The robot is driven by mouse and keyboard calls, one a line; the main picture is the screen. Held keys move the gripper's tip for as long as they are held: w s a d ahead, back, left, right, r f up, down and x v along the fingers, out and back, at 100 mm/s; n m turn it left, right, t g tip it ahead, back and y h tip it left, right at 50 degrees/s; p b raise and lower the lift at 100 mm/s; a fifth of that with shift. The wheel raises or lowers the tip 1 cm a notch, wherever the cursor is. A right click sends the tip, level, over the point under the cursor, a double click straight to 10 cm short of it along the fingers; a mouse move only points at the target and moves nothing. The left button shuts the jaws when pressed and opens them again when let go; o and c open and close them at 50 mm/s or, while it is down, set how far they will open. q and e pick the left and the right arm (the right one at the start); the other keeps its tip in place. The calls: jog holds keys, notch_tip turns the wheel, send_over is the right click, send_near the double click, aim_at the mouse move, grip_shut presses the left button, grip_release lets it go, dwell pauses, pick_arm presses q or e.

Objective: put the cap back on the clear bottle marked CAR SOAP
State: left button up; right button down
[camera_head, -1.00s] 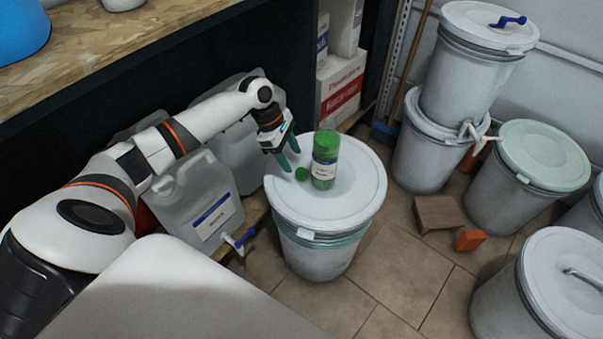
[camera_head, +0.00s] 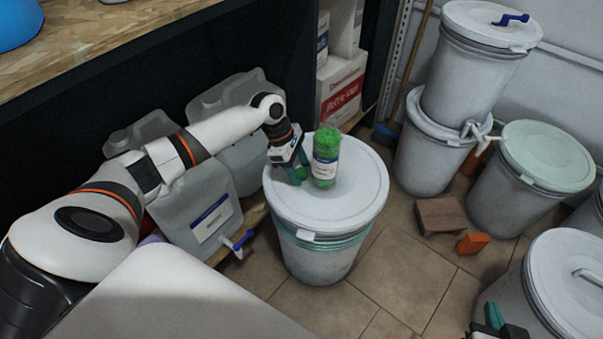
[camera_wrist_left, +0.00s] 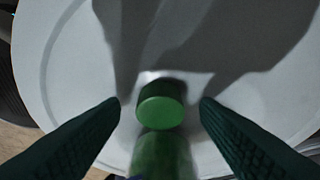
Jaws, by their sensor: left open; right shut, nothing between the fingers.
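The clear bottle (camera_head: 325,158), with green contents and a white and dark label, stands upright on a white drum's lid (camera_head: 350,190). Its label is too small to read. A small green cap (camera_head: 301,173) sits on the lid just left of the bottle. My left gripper (camera_head: 298,172) is open and low over the lid, its fingers on either side of the cap. In the left wrist view, the cap (camera_wrist_left: 160,107) lies between the fingertips (camera_wrist_left: 160,103), with a gap each side, and the green bottle (camera_wrist_left: 162,155) is behind it. My right gripper (camera_head: 494,318) is shut and empty at the lower right.
Translucent canisters (camera_head: 205,195) stand left of the drum, one with a blue-handled tap (camera_head: 240,240). Stacked drums (camera_head: 475,60), a pale-green-lidded drum (camera_head: 545,155) and a brown block (camera_head: 440,215) are on the right. Tiled floor (camera_head: 385,270) is clear between.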

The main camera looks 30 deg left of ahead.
pick_arm(q)
jog(key=c, duration=1)
jog(key=shift+c, duration=0.2)
jog(key=shift+r, duration=0.1)
